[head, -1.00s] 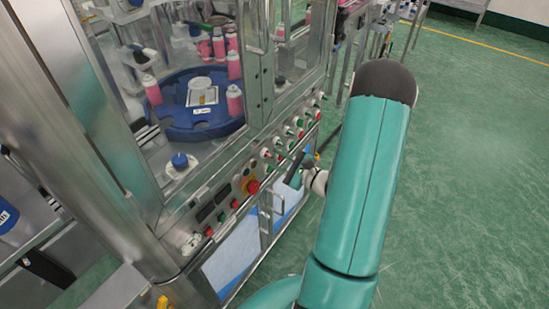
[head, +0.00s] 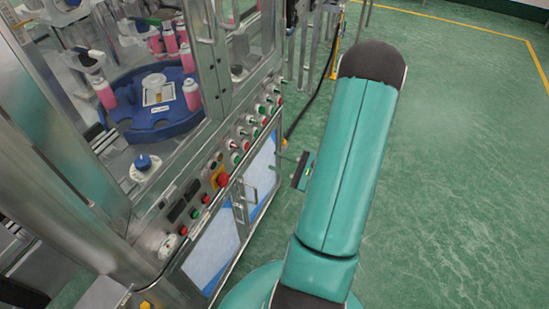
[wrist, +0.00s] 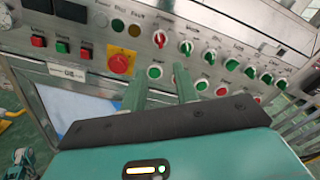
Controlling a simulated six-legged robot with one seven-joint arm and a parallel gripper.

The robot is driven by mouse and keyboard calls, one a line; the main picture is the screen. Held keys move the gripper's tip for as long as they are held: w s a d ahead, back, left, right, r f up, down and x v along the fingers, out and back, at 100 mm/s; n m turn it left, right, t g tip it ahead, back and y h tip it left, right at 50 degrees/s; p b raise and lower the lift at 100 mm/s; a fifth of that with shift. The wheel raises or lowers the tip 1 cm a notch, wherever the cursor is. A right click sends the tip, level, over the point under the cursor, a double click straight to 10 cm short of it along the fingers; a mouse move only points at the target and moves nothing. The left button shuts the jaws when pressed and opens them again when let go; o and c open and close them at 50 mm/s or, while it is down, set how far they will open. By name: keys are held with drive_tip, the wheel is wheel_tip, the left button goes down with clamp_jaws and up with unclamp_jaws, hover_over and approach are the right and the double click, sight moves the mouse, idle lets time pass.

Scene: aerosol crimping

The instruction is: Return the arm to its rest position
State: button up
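My teal arm (head: 345,170) rises through the right half of the head view, bent at a dark rounded joint. My gripper (head: 286,170) shows partly to the left of the arm, in front of the machine's control panel (head: 178,197) and apart from it. The rest of the wrist is hidden behind the arm. In the wrist view, the two green fingers of my gripper (wrist: 158,76) stand apart with nothing between them. Beyond them is the panel with its red emergency button (wrist: 119,63) and several green and red knobs.
The crimping machine fills the left, with a metal frame, clear panels and a blue turntable (head: 160,128) holding pink cans (head: 192,94). Its lower cabinet door (head: 212,250) has a handle. Open green floor (head: 460,170) lies to the right, with a yellow line (head: 480,27) far back.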

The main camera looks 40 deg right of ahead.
drive_tip(key=a+r+n+g+y, duration=0.3)
drive_tip(key=a+r+n+g, duration=0.3)
drive_tip(key=a, duration=0.4)
drive_tip(key=a+r+n+g+y, duration=0.2)
drive_tip(key=a+r+n+g, duration=0.3)
drive_tip(key=a+n+g, duration=0.45)
drive_tip(key=s+a+r+n+t+h, duration=0.4)
drive_tip(key=a+r+n+h, duration=0.3)
drive_tip(key=r+n+h, duration=0.3)
drive_tip(key=shift+s+a+r+h, duration=0.25)
drive_tip(key=shift+s+r+h, duration=0.2)
drive_tip(key=shift+r, duration=0.9)
drive_tip(key=shift+n, duration=0.25)
